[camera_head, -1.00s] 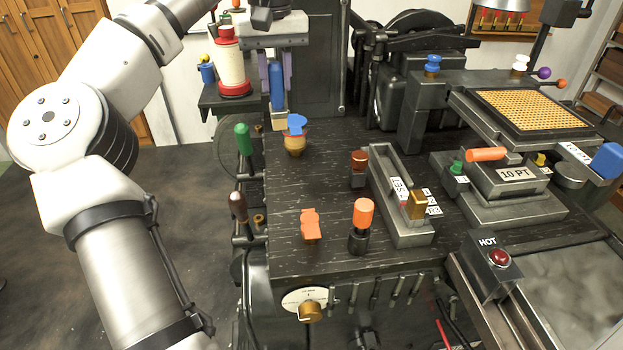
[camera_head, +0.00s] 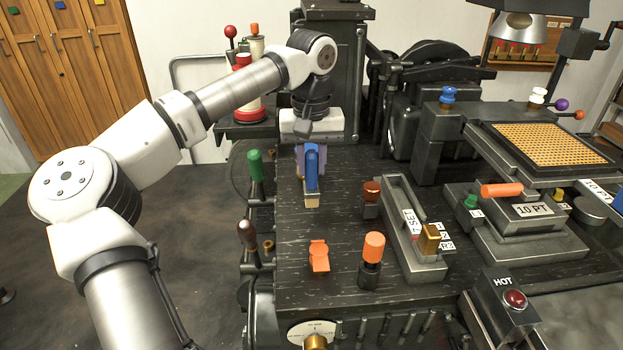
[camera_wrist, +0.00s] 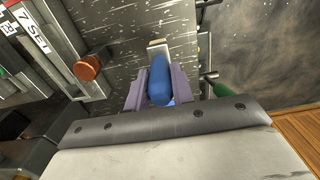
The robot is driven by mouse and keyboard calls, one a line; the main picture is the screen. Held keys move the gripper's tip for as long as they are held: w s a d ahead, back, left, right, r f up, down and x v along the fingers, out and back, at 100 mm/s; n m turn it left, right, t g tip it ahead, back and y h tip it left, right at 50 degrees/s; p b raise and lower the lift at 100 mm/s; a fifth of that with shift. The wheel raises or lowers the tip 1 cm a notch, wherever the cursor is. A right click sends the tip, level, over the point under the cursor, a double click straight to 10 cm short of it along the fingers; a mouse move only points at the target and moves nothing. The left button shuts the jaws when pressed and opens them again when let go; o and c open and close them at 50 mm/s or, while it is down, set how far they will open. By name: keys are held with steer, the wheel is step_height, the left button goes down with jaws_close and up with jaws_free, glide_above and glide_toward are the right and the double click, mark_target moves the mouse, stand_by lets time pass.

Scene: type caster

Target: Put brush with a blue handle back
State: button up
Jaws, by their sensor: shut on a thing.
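The brush with a blue handle (camera_head: 312,160) is held upright, bristles down, over the black workbench top. My gripper (camera_head: 311,170) has its purple fingers shut on the blue handle. In the wrist view the handle (camera_wrist: 160,80) lies between the fingers of my gripper (camera_wrist: 160,88), with the pale bristle end (camera_wrist: 157,45) beyond. I cannot tell whether the bristles touch the bench top. The small blue piece with a brown round base, seen earlier on the bench, is hidden behind my gripper and the brush.
An orange piece (camera_head: 319,257) and an orange-capped black post (camera_head: 373,250) stand near the front. A brown knob (camera_head: 371,190) and a grey tray (camera_head: 415,240) are to the right.

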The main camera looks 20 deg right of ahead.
mark_target(311, 188)
steer(key=shift+f, duration=2.2)
steer(key=shift+f, duration=0.25)
steer(key=o, duration=1)
steer(key=shift+r, duration=0.15)
step_height(311, 188, up, 12)
steer(key=shift+r, duration=0.1)
steer(key=shift+d, duration=0.1)
